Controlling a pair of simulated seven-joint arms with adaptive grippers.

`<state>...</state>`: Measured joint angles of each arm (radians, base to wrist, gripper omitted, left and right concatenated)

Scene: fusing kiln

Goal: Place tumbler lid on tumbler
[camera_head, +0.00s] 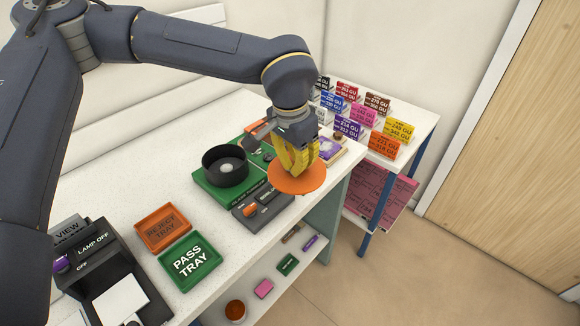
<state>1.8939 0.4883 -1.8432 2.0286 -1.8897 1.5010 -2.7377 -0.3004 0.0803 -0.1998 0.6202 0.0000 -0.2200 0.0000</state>
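My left gripper (296,158), with yellow fingers, points down near the right edge of the white worktop (150,215). Directly under its fingertips is a flat round orange disc (304,183), which looks like the tumbler lid. The fingers look closed on its top, though the grip point itself is hidden. The disc overhangs the grey control box and the table edge, apparently raised. The black open cylinder (225,167), which looks like the tumbler, stands upright on a green base to the left of the gripper, with a pale round thing inside. My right gripper is not in view.
A grey control box (262,207) sits in front of the green base. An orange reject tray (163,228), a green pass tray (190,259) and a black lamp viewer (105,270) lie front left. A side table (420,120) holds several colored cards.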

